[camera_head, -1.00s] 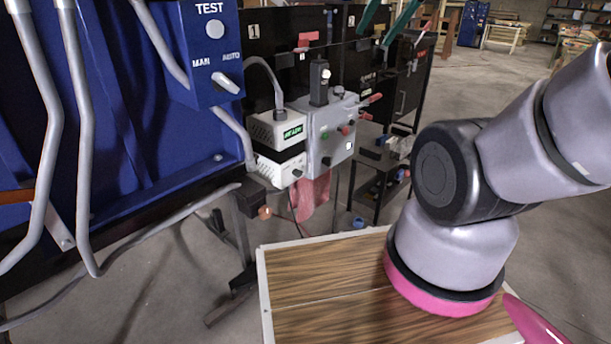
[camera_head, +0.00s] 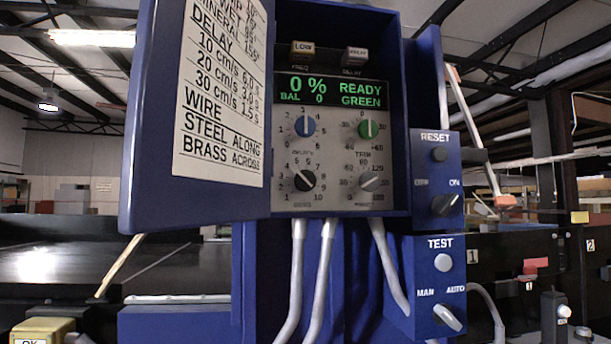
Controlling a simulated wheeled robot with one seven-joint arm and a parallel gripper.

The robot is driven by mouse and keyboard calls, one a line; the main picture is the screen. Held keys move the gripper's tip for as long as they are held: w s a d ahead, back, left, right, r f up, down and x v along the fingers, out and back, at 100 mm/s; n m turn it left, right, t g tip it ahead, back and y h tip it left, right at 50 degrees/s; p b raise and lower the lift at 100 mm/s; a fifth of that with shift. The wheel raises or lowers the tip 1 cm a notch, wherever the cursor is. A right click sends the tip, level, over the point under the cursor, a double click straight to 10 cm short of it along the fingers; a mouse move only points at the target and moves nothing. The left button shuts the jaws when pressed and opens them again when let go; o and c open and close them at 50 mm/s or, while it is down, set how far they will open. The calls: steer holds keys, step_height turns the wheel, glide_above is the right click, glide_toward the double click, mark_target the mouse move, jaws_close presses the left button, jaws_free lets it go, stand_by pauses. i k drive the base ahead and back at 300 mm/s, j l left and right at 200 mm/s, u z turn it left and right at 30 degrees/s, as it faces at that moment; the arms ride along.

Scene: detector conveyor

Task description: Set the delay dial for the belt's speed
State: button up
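In the head view, the open blue control box (camera_head: 405,60) holds a grey panel with several dials. A white chart (camera_head: 218,95) on the open door lists DELAY: 10 cm/s 6.0 s, 20 cm/s 3.0 s, 30 cm/s 1.5 s, the digits blurred. The display (camera_head: 331,90) reads 0 %, BAL 0, READY, GREEN. No belt speed is legible. My gripper is out of view.
RESET (camera_head: 438,154) and TEST (camera_head: 443,262) buttons with switches sit at the right. The open door stands at the left; grey conduits (camera_head: 325,265) hang below.

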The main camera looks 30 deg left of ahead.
mark_target(304, 126)
steer(key=u, duration=0.45)
steer(key=i+u, duration=0.1)
steer(key=u, duration=0.75)
steer(key=i+l+u, duration=0.1)
steer(key=u, duration=0.35)
steer(key=l+u, duration=0.1)
steer(key=u, duration=0.35)
